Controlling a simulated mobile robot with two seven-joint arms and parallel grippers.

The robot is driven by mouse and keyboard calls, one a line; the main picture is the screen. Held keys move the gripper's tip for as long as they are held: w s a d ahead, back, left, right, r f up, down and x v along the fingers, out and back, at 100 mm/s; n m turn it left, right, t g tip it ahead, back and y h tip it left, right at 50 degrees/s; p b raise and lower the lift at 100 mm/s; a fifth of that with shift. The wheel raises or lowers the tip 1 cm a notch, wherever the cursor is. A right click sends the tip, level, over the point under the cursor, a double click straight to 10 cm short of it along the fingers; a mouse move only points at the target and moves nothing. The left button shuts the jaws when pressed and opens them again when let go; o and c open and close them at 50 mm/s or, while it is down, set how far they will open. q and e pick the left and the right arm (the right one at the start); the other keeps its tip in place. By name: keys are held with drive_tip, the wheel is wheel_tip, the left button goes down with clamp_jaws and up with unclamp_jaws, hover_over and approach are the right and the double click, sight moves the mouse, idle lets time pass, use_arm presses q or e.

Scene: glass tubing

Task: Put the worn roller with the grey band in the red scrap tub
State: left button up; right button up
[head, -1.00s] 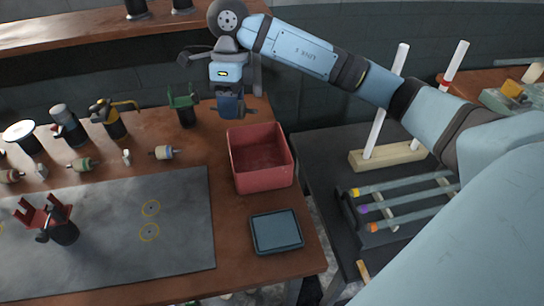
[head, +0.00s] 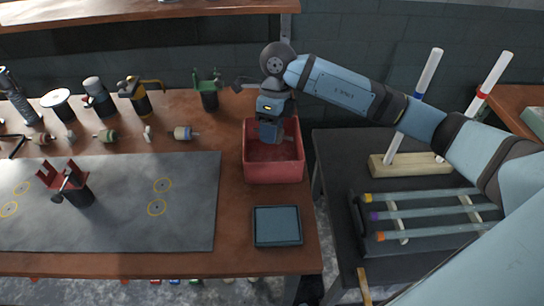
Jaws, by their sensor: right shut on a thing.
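My right gripper (head: 270,137) points down over the red scrap tub (head: 274,176), near its back wall. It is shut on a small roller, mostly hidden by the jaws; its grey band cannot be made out. The tub stands at the bench's right end, and its visible floor looks empty. I cannot tell whether the roller is below the tub's rim. Other rollers lie in a row on the bench: one with a tan body and blue band (head: 184,133), a greenish one (head: 107,136) and a reddish-brown one (head: 41,139). My left gripper is not in view.
A dark blue-grey tray (head: 277,226) lies in front of the tub. A green-topped stand (head: 208,92) is behind and left of it. A grey mat (head: 120,220) bears a red-topped holder (head: 72,185). A dark side table (head: 345,160) with glass tubes is to the right.

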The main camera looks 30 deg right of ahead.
sight(272, 159)
wheel_tip(272, 159, down, 10)
drive_tip(key=shift+f, duration=0.1)
idle(0.4)
drive_tip(key=shift+f, duration=0.15)
drive_tip(key=o, duration=0.9)
drive_tip(key=shift+o, duration=0.2)
drive_tip(key=shift+r, duration=0.2)
drive_tip(key=v, duration=1.2)
